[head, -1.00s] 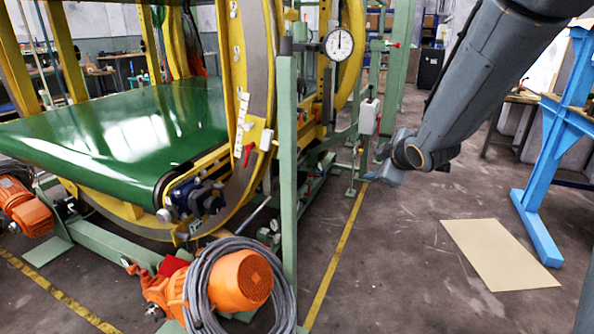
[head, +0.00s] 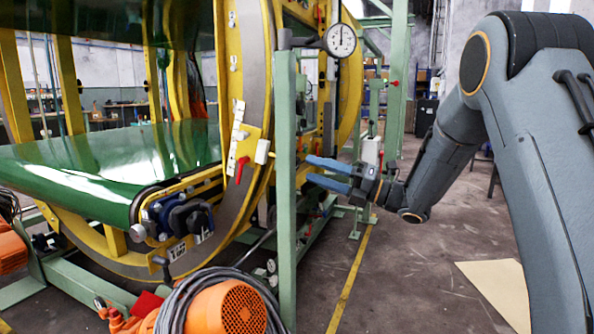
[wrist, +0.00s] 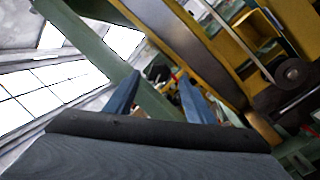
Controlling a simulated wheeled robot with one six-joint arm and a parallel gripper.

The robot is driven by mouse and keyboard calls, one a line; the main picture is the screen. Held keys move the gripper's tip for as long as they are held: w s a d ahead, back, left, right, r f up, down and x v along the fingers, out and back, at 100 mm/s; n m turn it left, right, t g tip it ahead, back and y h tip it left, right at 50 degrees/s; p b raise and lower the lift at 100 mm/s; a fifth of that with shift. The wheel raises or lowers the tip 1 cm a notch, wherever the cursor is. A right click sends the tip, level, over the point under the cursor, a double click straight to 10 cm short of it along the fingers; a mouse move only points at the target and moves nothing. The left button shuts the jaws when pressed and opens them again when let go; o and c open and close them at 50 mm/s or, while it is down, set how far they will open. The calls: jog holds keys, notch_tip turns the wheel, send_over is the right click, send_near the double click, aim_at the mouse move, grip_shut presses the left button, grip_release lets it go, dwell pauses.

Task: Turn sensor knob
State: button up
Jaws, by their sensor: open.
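My gripper (head: 309,169) is open and empty, its two blue fingers pointing left toward the green post (head: 286,200) of the ring machine. A red knob-like handle (head: 241,170) sits on the yellow ring frame, left of that post and apart from my fingers. A small white box (head: 262,151) is beside it. I cannot tell which part is the sensor knob. In the wrist view the spread fingers (wrist: 160,78) face the machine, with small blurred parts between them. A round dial gauge (head: 340,40) is mounted on an arm near the post's top.
The green conveyor belt (head: 110,165) is at left. An orange motor (head: 226,308) with coiled grey cable stands at the front. A white box (head: 371,150) on a green stand is just behind my gripper. The floor right of the yellow line (head: 350,280) is largely clear.

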aim_at(299, 165)
jog(key=x, duration=0.6)
jog(key=shift+b, duration=0.35)
jog(key=c, duration=1.1)
